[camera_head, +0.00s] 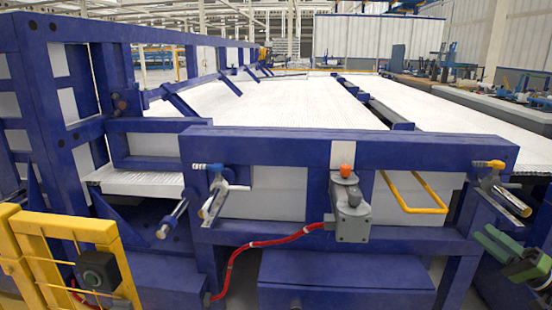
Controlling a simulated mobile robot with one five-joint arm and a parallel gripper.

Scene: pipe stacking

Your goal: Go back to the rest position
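My gripper and arm do not show in the head view. A large blue steel frame (420,151) stands in front of me. Behind its front beam, a long bed of thin white pipes (270,110) stretches away into the hall. I see no single loose pipe apart from this bed.
A grey box (350,213) with an orange top and a red cable (240,252) is fixed to the frame. A yellow barrier (70,232) stands at the lower left. A yellow bar handle (413,208) juts from the front. Green parts (520,262) sit at the lower right.

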